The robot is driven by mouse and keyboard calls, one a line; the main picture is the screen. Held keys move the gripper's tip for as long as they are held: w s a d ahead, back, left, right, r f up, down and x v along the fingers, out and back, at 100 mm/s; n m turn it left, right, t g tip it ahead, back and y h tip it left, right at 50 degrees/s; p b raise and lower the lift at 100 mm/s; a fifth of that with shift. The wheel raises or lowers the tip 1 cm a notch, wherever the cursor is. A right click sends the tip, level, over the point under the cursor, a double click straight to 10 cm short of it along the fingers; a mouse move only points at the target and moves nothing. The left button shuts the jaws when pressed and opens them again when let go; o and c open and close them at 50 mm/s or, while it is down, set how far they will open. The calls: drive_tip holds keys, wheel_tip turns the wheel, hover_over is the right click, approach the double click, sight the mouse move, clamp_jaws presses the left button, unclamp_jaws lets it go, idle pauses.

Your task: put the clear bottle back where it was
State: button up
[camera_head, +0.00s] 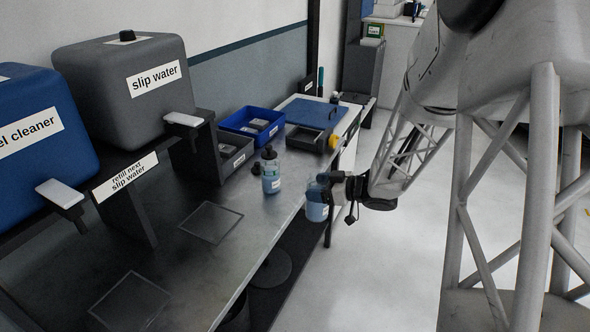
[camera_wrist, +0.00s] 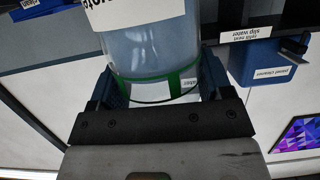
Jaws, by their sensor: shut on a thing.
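My gripper (camera_head: 326,184) is shut on a clear bottle (camera_head: 317,210) with blue liquid, held upright at or just beyond the bench's right edge. In the wrist view the bottle (camera_wrist: 150,50) sits between the fingers, with a white label and a green band; its far end is out of frame. A second bottle (camera_head: 271,172), clear with blue liquid and a black top, stands on the grey bench (camera_head: 180,262), left of my gripper. Two outlined squares, one nearer (camera_head: 130,302) and one farther (camera_head: 211,222), are marked on the bench and are empty.
A grey "slip water" tank (camera_head: 120,85) and a blue panel cleaner tank (camera_head: 45,135) stand on a shelf along the wall. A blue bin (camera_head: 238,122), a dark bin (camera_head: 235,160) and a blue mat (camera_head: 308,112) lie farther back. The near bench is clear.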

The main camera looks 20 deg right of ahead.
drive_tip(key=w+d+f+n+g+y, duration=0.1)
drive_tip(key=w+d+n+g, duration=0.1)
drive_tip(key=w, duration=1.6)
drive_tip(key=shift+w+d+f+y, duration=0.2)
drive_tip(key=shift+d+y, duration=0.05)
drive_tip(key=shift+y, duration=0.05)
drive_tip(key=w+d+f, duration=0.1)
drive_tip(key=w+d, duration=0.2)
drive_tip(key=w, duration=1.2)
drive_tip(key=shift+w+f, duration=0.25)
drive_tip(key=shift+w, duration=0.1)
drive_tip(key=shift+f, duration=0.1)
drive_tip(key=shift+f, duration=1.65)
drive_tip(key=shift+f, duration=0.15)
drive_tip(key=o, duration=1.2)
